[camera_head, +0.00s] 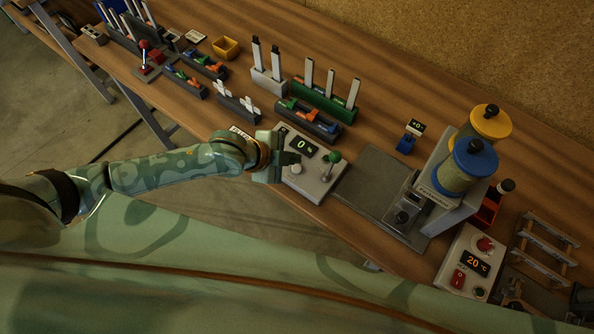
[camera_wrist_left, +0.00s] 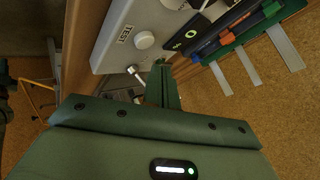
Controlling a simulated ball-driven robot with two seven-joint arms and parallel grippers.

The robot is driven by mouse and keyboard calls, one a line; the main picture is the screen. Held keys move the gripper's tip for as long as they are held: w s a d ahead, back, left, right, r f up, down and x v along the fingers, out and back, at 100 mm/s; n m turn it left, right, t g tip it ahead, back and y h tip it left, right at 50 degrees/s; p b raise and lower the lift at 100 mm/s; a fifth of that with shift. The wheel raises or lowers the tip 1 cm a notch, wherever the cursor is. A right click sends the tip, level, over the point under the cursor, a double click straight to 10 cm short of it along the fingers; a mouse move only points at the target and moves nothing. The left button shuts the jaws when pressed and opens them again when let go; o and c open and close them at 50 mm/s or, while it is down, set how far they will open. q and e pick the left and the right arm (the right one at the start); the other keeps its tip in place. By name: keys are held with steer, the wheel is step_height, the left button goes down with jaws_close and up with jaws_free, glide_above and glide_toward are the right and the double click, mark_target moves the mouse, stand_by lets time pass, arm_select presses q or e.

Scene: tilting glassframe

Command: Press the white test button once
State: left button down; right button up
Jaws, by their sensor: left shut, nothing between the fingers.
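The white test button (camera_head: 297,169) is a round cap on a grey control box (camera_head: 318,184) near the bench's front edge. In the left wrist view the button (camera_wrist_left: 144,40) sits beside a TEST label (camera_wrist_left: 124,33). My right gripper is not in view.
Right of the box are a dark plate (camera_head: 371,184) and a machine with yellow and blue spools (camera_head: 467,167). Behind it is a tray of colored pieces (camera_head: 308,119). A temperature box (camera_head: 467,264) stands at the lower right. Some bare wood shows behind the box.

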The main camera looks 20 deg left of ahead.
arm_select(q)
steer(key=shift+f, duration=0.75)
stand_by(0.9)
steer(key=shift+f, duration=0.15)
stand_by(0.5)
steer(key=shift+f, duration=0.3)
steer(key=shift+f+b, duration=0.35)
steer(key=shift+f, duration=0.05)
stand_by(0.5)
steer(key=shift+r, duration=0.15)
steer(key=shift+r+p, duration=0.7)
steer(key=shift+p, duration=0.3)
